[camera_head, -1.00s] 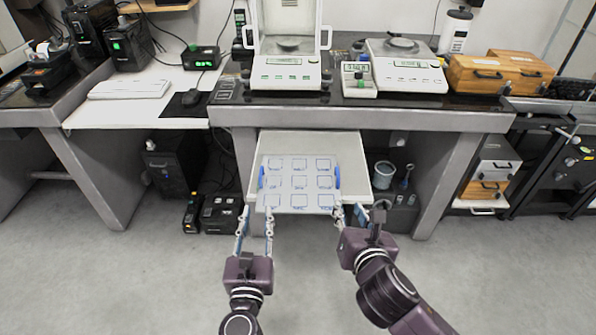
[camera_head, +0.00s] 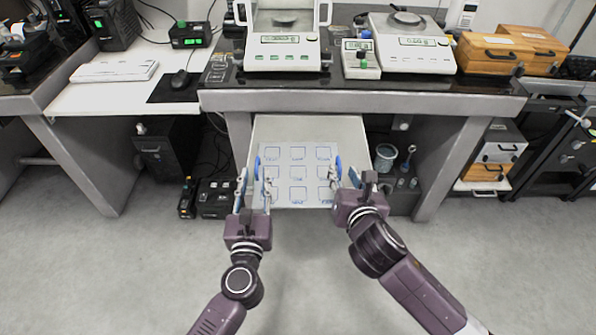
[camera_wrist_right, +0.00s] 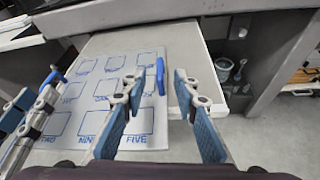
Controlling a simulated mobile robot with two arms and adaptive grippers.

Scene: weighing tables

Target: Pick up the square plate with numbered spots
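The square plate (camera_head: 310,182) is pale with blue outlined squares and lies flat on a pull-out shelf (camera_head: 310,131). It has upright blue handles on its left (camera_head: 257,168) and right (camera_head: 339,166) edges. My left gripper (camera_head: 253,180) is open, with its fingers on either side of the left handle. My right gripper (camera_head: 343,176) is open around the right handle. In the right wrist view, the right handle (camera_wrist_right: 160,75) stands between the right gripper's spread fingers (camera_wrist_right: 158,80), with gaps visible. Labels such as NINE and FIVE show on the plate (camera_wrist_right: 75,108).
The dark bench (camera_head: 350,95) above the shelf carries two balances (camera_head: 285,55) (camera_head: 415,55) and wooden boxes (camera_head: 505,55). Bench legs flank the shelf. A bucket (camera_head: 386,157) stands to its right. The floor in front is clear.

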